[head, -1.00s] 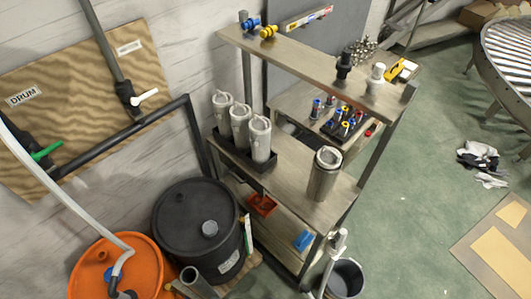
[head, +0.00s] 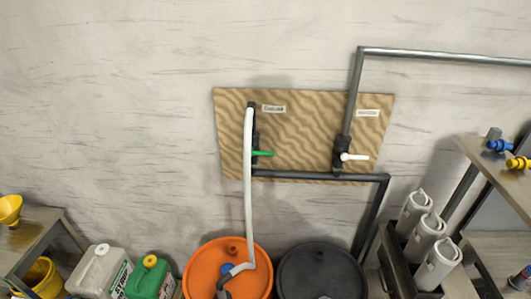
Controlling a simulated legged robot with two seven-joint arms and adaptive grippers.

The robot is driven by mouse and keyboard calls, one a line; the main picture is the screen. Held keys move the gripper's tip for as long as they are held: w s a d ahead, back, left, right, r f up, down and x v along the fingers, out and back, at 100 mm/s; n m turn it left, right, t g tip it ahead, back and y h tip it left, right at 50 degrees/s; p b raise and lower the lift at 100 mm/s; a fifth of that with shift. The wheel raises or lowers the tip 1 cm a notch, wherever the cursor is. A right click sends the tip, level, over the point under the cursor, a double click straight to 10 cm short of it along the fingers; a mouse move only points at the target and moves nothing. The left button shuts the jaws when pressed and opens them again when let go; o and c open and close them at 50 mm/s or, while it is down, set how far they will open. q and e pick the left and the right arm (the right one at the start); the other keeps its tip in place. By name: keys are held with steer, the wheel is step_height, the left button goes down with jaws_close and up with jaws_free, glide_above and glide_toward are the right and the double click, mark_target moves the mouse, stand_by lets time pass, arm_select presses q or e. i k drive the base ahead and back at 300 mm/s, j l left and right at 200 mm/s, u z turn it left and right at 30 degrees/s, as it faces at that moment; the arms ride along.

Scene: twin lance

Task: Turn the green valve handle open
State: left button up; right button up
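The green valve handle (head: 263,153) sticks out to the right from a dark valve on the left pipe, on a wood-grained board (head: 300,130) fixed to the wall. It lies about level, across the upright pipe. A white valve handle (head: 355,157) sits on the right pipe of the same board, also about level. A pale hose (head: 249,190) runs from the top of the left pipe down to an orange drum (head: 205,262). Neither of my grippers shows in the head view.
A black drum (head: 322,272) stands right of the orange one. White and green jugs (head: 150,278) stand to the left, near a bench with a yellow funnel (head: 10,208). A shelf with grey canisters (head: 426,237) is at the right. The wall around the board is bare.

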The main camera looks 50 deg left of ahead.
mark_target(253, 153)
steer(key=u, duration=1.7)
